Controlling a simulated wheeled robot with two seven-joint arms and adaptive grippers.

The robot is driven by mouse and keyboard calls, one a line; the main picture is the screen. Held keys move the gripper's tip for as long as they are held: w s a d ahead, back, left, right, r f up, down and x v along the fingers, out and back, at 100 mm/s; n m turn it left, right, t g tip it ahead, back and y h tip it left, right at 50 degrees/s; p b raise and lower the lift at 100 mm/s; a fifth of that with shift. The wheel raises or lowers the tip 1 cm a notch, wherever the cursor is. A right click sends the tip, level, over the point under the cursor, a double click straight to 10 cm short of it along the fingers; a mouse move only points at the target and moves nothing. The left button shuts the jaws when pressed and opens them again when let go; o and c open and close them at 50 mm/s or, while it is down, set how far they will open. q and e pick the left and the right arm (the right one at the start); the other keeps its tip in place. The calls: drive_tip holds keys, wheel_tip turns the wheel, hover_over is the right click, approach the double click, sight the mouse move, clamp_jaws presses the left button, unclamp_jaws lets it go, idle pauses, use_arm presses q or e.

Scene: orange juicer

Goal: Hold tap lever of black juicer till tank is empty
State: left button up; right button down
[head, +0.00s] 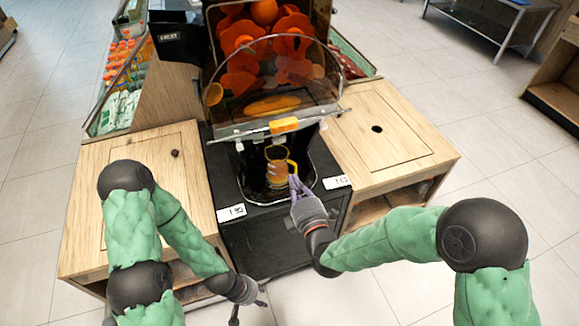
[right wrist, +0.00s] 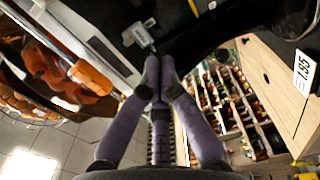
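The black juicer (head: 265,225) stands at the centre of the head view, with a clear curved cover (head: 270,85) over its orange pressing parts. A yellow-orange mug (head: 276,172) stands in its dark front recess. My right gripper (head: 296,184) is in front of the recess, beside the mug's handle side. In the right wrist view, its purple fingers (right wrist: 160,68) meet at the tips, with nothing visible between them. A small grey lever-like part (right wrist: 138,35) lies just beyond the tips, apparently the tap lever.
Wooden counters flank the juicer on the left (head: 90,190) and right (head: 400,165), with price labels (head: 232,212) on the juicer's front edge. A display of bottles (head: 120,60) stands at back left. The tiled floor is open at right.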

use_arm(q)
drive_tip(key=shift+r, duration=0.15)
use_arm(e)
drive_tip(key=shift+s+d+f, duration=0.2)
drive_tip(key=shift+s, duration=0.35)
drive_tip(key=shift+s+d+f, duration=0.15)
drive_tip(key=shift+s, duration=0.35)
drive_tip(key=s+d+f+m+g+h, duration=0.15)
drive_tip(key=f+m+g, duration=0.35)
drive_tip(key=f, duration=0.5)
drive_tip(key=s+d+f+m+g+h, duration=0.1)
drive_tip(key=s+d+f+m+g, duration=0.2)
drive_tip(key=f+m, duration=0.55)
use_arm(q)
drive_tip(key=shift+r+p, duration=0.3)
drive_tip(key=shift+p, duration=0.1)
use_arm(e)
drive_tip(key=s+d+f+m+g, duration=0.2)
drive_tip(key=s+f+m+g, duration=0.6)
drive_tip(key=s+f, duration=0.5)
drive_tip(key=shift+s+f+m+g+y, duration=0.35)
drive_tip(key=shift+s+m+g+y, duration=0.15)
drive_tip(key=shift+m, duration=0.75)
use_arm(q)
drive_tip(key=shift+o, duration=0.3)
use_arm(e)
drive_tip(key=shift+d, duration=0.1)
